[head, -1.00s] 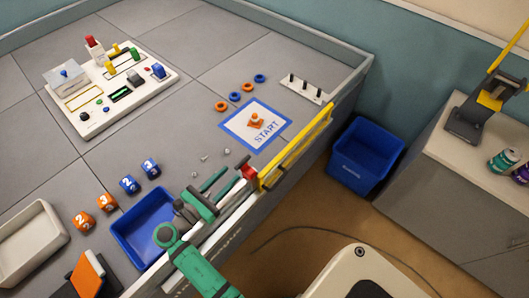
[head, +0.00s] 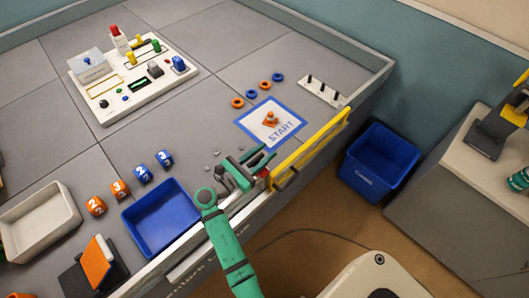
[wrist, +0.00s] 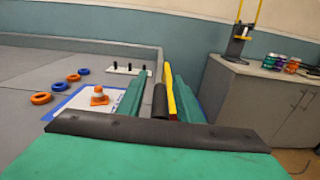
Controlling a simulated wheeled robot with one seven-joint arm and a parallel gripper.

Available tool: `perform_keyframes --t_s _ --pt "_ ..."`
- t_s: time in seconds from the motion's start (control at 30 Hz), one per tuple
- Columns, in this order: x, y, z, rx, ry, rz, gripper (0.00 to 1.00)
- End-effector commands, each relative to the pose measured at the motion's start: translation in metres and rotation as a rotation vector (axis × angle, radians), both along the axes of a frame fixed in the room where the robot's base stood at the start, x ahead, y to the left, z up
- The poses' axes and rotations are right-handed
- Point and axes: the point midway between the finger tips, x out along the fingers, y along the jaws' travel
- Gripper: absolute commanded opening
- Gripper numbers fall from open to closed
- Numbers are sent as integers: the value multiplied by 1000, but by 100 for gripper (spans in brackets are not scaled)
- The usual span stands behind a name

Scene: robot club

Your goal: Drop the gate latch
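The yellow gate bar (head: 312,150) runs along the right edge of the walled table in the head view. At its near end a small red part (head: 265,173) shows, partly hidden by my gripper. My green gripper (head: 258,160) is at this near end, low over the table edge. In the wrist view my two fingers (wrist: 158,95) stand apart, with a dark upright cylinder (wrist: 160,102) between them in the picture. The yellow gate (wrist: 170,92) shows just behind it. I cannot tell whether either finger touches the cylinder, or whether it is the latch.
A START mat (head: 270,124) with an orange cone (head: 271,118) lies beside the gate. A blue tray (head: 160,217) and numbered cubes (head: 142,174) are left of my gripper. A blue bin (head: 378,160) stands on the floor beyond the gate. A cabinet (head: 460,200) is at right.

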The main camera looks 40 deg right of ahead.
Motion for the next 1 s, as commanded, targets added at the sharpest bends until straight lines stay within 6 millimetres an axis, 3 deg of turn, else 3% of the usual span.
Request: perform_keyframes --t_s 0.27,0.4,0.43,1.0 --pt "0 -2 0 0 0 -1 32" --pt "0 -2 0 0 0 -1 1" --pt "0 -2 0 0 0 -1 0" --pt "-10 -12 0 3 -37 -21 0"
